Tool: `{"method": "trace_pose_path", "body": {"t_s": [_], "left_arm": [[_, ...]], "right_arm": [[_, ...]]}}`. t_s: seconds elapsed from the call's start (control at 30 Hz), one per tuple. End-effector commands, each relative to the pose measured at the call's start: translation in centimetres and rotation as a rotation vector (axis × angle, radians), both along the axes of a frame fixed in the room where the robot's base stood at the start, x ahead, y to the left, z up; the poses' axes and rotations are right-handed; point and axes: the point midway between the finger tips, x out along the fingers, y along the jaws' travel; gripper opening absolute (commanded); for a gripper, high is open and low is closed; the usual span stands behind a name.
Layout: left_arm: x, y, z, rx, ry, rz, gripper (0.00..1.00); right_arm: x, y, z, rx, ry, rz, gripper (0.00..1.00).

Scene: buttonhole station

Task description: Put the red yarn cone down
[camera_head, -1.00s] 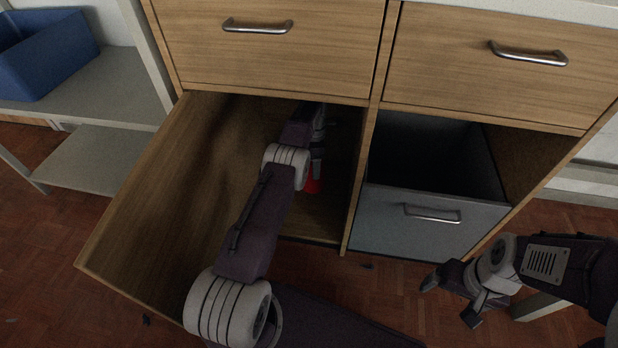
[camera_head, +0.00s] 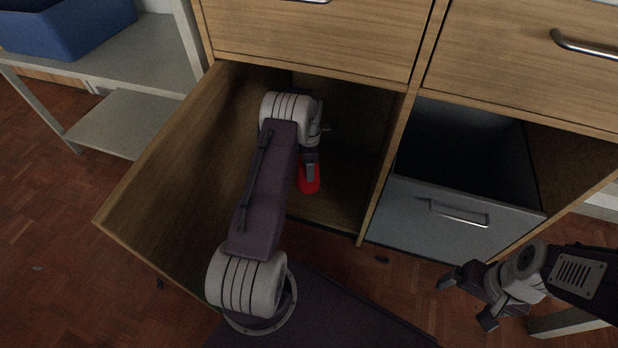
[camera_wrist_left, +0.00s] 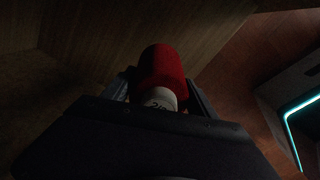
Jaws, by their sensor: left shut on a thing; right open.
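The red yarn cone (camera_head: 309,183) is in the open left compartment of the wooden cabinet (camera_head: 340,205), near its front. My left gripper (camera_head: 311,166) reaches in from above and is shut on the cone. In the left wrist view the cone (camera_wrist_left: 162,66) lies between the two fingers, its pale marked end towards the camera. I cannot tell whether the cone touches the compartment floor. My right gripper (camera_head: 468,301) is open and empty, low at the right, in front of the grey drawer.
A wooden door or side panel (camera_head: 165,185) stands to the left of my left arm. A divider (camera_head: 388,165) borders the compartment on the right. The grey drawer (camera_head: 455,215) is pulled out beyond it. A blue bin (camera_head: 70,25) sits on a shelf at the left.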

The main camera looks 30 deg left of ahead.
Motion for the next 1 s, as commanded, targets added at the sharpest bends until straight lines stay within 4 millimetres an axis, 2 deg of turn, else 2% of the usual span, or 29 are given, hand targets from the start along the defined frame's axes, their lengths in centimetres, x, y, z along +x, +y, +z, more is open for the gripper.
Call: {"method": "trace_pose_path", "body": {"t_s": [0.17, 0.37, 0.73, 0.77, 0.8, 1.0], "left_arm": [[-0.2, 0.1, -0.5, 0.0, 0.0, 0.0, 0.16], [-0.2, 0.1, -4.4, -0.001, 0.001, 0.0, 0.16], [-0.2, 0.1, -4.3, -0.001, 0.001, 0.0, 0.16], [-0.2, 0.1, -4.3, -0.001, 0.002, 0.0, 0.75], [-0.2, 0.1, -4.3, -0.001, 0.002, 0.0, 0.86], [-0.2, 0.1, -4.2, -0.001, 0.002, 0.0, 0.89]], "right_arm": [[0.0, 0.0, -0.5, 0.0, -0.001, 0.0, 0.89], [0.0, 0.0, -4.2, 0.0, 0.0, 0.0, 0.89], [0.0, 0.0, -3.8, 0.0, -0.001, 0.0, 0.89], [0.0, 0.0, -3.8, 0.0, -0.001, 0.0, 0.89], [0.0, 0.0, -3.8, 0.0, -0.001, 0.0, 0.89], [0.0, 0.0, -3.8, 0.0, -0.001, 0.0, 0.89]]}}
